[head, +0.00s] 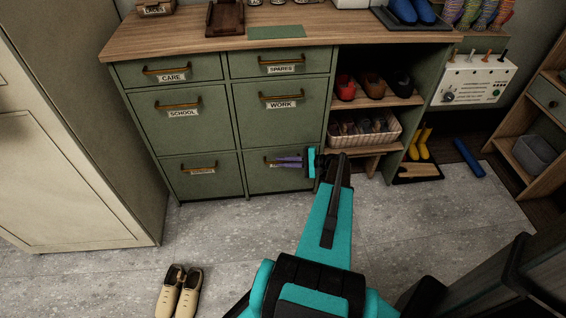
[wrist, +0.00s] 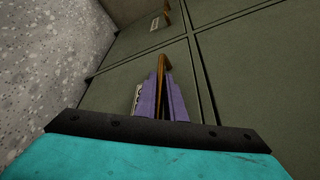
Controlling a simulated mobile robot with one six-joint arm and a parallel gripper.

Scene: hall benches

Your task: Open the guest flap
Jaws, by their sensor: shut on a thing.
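The lower right flap (head: 258,180) of the green cabinet has a brass handle, and my gripper (head: 279,162) is at that handle from the front. The label there is mostly hidden by the purple fingers, so I cannot read whether it says guest. In the wrist view my gripper (wrist: 163,85) has its fingers closed around the brass handle (wrist: 165,63), with part of a white label (wrist: 137,98) beside them. The flap front looks flush with its neighbours. The lower left flap (head: 200,182) is closed, and its label is too small to read.
Drawers and doors marked CARE, SPARES, SCHOOL and WORK (head: 281,104) above are closed. Open shelves with shoes and a basket (head: 364,140) stand on the right. Beige shoes (head: 180,290) lie on the floor at front left. The floor (head: 225,230) before the cabinet is otherwise clear.

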